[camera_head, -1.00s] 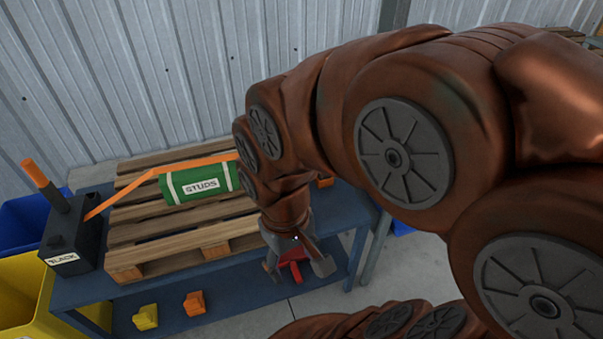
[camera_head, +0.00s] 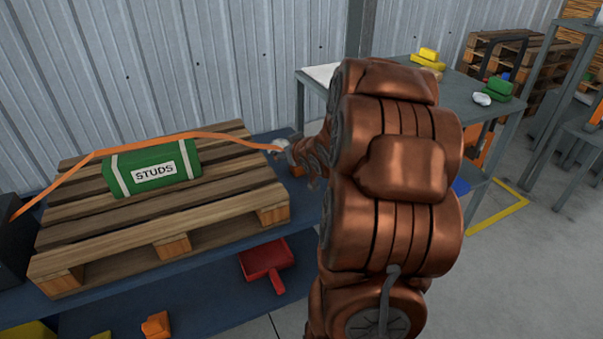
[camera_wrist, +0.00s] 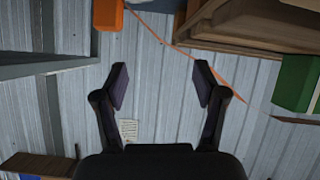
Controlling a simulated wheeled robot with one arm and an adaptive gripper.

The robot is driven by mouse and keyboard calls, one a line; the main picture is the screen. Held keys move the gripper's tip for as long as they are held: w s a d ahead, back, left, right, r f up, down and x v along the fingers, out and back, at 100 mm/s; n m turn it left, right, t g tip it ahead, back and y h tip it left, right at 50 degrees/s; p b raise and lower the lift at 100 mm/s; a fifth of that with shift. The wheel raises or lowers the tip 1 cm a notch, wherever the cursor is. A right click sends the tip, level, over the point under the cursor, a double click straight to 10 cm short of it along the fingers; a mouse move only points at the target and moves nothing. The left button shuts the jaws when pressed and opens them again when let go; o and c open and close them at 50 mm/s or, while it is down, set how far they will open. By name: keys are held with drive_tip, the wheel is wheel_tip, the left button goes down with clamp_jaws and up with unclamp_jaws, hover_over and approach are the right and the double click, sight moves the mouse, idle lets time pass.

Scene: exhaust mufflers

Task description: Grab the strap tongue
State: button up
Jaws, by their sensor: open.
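An orange strap (camera_head: 215,135) runs from the left, over a green bundle labelled STUDS (camera_head: 152,172), to the right edge of the pallet. Its right end meets the pale tip of my gripper (camera_head: 282,147), which is mostly hidden behind my arm; I cannot tell if they touch. In the wrist view my gripper (camera_wrist: 161,84) is open, with nothing visible between its fingertips. The strap (camera_wrist: 180,45) crosses beyond it as a thin diagonal line, passing near the right finger. I cannot make out a separate tongue.
The wooden pallet (camera_head: 215,207) sits on a blue table (camera_head: 225,245). A red scoop (camera_head: 266,260) and orange pieces (camera_head: 156,325) lie below in front. A grey table (camera_head: 455,90) stands behind my arm at right. An orange block (camera_wrist: 107,14) shows in the wrist view.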

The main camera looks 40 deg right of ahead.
drive_tip(key=s+d+f+t+b, duration=0.1)
drive_tip(key=d+f+t+b, duration=0.45)
drive_tip(key=d+b, duration=0.2)
drive_tip(key=shift+m+t, duration=0.25)
drive_tip(key=shift+m, duration=0.05)
drive_tip(key=shift+d+b+x, duration=0.25)
drive_tip(key=shift+x, duration=1.2)
drive_tip(key=shift+d+b+x, duration=0.2)
drive_tip(key=shift+d+x, duration=0.05)
drive_tip(key=shift+x, duration=1.2)
drive_tip(key=shift+w+d, duration=0.2)
drive_tip(key=shift+w, duration=0.25)
clamp_jaws()
